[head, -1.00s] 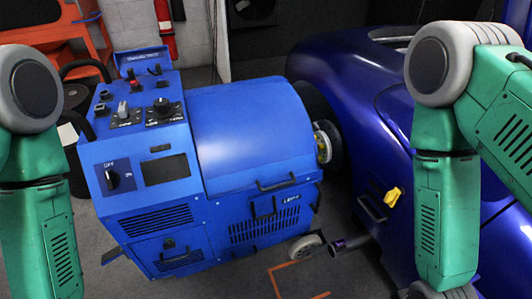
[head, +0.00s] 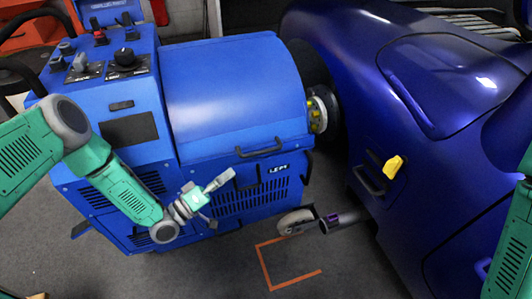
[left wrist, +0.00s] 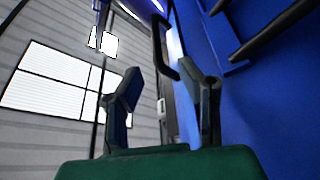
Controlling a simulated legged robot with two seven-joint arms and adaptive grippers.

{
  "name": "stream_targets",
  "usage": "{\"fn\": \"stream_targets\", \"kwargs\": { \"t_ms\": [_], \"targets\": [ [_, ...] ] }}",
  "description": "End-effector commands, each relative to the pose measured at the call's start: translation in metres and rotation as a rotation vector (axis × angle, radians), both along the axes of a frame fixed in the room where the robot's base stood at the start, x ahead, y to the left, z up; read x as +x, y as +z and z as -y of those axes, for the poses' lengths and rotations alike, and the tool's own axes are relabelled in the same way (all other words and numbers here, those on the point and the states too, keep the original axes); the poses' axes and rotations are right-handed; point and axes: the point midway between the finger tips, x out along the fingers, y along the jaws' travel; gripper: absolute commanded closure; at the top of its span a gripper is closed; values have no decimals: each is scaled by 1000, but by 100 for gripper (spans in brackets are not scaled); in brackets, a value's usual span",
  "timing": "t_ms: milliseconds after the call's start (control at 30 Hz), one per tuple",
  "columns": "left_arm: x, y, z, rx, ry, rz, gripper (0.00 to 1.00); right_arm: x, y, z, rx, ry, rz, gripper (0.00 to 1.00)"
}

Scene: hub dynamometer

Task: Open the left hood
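The left hood (head: 235,85) is a blue curved cover on top of the blue dynamometer cabinet, and it looks closed. Its black bar handle (head: 260,149) runs along its lower front edge. My left gripper (head: 222,198) is in front of the cabinet, below and left of this handle, apart from it. In the left wrist view my left gripper (left wrist: 163,85) has its two fingers spread with nothing between the pads. A black handle (left wrist: 159,45) shows beyond the fingertips there; I cannot tell which handle it is. My right gripper is out of view.
The cabinet's control panel (head: 110,60) is at the left. A dark blue car (head: 400,100) with a yellow tag (head: 393,166) stands to the right. A caster wheel (head: 295,221) and an orange floor marking (head: 270,270) lie below.

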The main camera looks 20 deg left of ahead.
Motion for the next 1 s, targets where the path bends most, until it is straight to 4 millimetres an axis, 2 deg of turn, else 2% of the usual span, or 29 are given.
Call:
{"fn": "stream_targets", "kwargs": {
  "t_ms": [200,500,700,967,1000],
  "targets": [
    [38,11,33,4,-4,4,68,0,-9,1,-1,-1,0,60],
    [77,20,58,0,-2,1,68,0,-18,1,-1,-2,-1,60],
    [87,24,66,1,-1,-1,68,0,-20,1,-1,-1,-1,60],
    [88,25,69,3,-2,-2,68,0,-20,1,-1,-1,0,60],
    [88,25,69,3,-2,-2,78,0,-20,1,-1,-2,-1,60]
  ]
}}
